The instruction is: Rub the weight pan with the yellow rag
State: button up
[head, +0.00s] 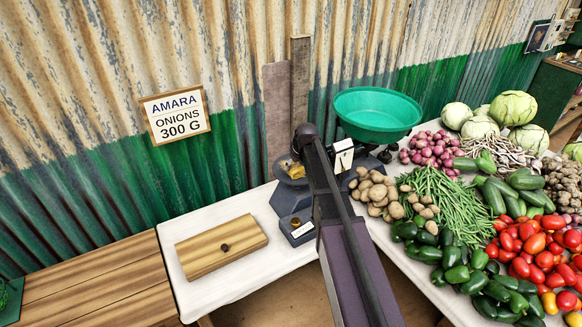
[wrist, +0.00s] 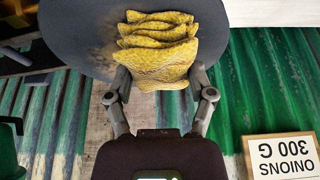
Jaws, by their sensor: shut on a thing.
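The yellow rag (wrist: 160,48) is folded and patterned, and it is pinched between the fingers of my gripper (wrist: 160,84). In the wrist view it lies over the dark grey, round weight pan (wrist: 72,38), near its rim; firm contact cannot be told. A brownish dusty smudge shows on the pan to the left of the rag. In the head view a bit of the rag (head: 296,171) shows at the weight pan (head: 282,178), left of my arm. My arm hides the gripper and much of the pan there.
The green scale pan (head: 377,112) stands right of my arm. A wooden block (head: 220,247) lies on the white table at left. Potatoes (head: 377,190) and other vegetables fill the right. A sign (head: 175,114) hangs on the corrugated wall, with boards (head: 299,90) behind the scale.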

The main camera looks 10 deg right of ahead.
jog(key=shift+w+d, duration=0.1)
jog(key=shift+d, duration=0.25)
jog(key=shift+w+d+f, duration=0.1)
jog(key=shift+w+d, duration=0.15)
jog(key=shift+d, duration=0.65)
jog(key=shift+w+d, duration=0.25)
jog(key=shift+d, duration=0.65)
jog(key=shift+d, duration=0.15)
jog(key=shift+w+d, duration=0.35)
jog(key=shift+d, duration=0.55)
jog(key=shift+w+d, duration=0.35)
jog(key=shift+d, duration=0.5)
jog(key=shift+w, duration=0.1)
jog(key=shift+w+a, duration=0.2)
jog(key=shift+w, duration=0.3)
jog(key=shift+w+a, duration=0.2)
jog(key=shift+w, duration=0.3)
jog(key=shift+a, duration=0.1)
jog(key=shift+s+a, duration=0.3)
jog(key=shift+a, duration=0.65)
jog(key=shift+s+a, duration=0.3)
jog(key=shift+a, duration=0.6)
